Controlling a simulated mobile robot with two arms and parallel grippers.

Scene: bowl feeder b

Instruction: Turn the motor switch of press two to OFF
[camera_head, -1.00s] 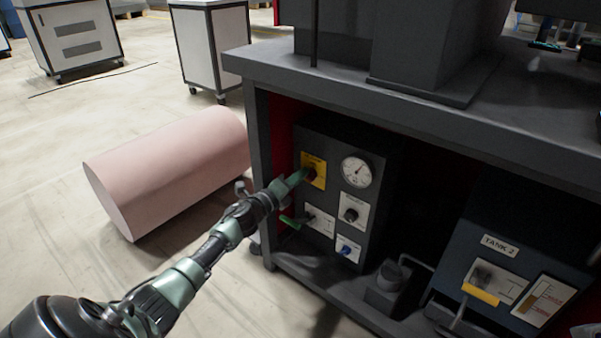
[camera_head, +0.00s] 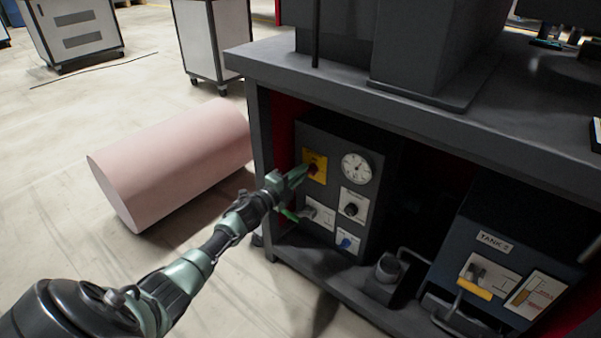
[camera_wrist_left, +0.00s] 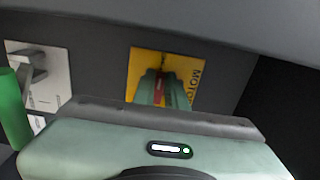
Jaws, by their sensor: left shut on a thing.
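The motor switch (camera_head: 313,168) is a red knob on a yellow plate (camera_head: 320,176), upper left on the dark control box (camera_head: 375,205) under the bench. In the left wrist view the plate (camera_wrist_left: 191,62) reads "MOTO…" and stands sideways. The red knob (camera_wrist_left: 159,86) shows there between the fingers. My left gripper (camera_head: 303,173) reaches the plate from the left and is shut on the knob. The fingers hide part of the knob, so its exact setting cannot be read. My right gripper is not in view.
Beside the switch are a round gauge (camera_head: 356,167), a black knob (camera_head: 351,209), a blue knob (camera_head: 345,243) and a green-handled lever (camera_head: 289,215). The bench top (camera_head: 420,112) overhangs the box. A Tank 2 panel (camera_head: 490,273) stands right. A pink cylinder (camera_head: 170,165) lies on the floor left.

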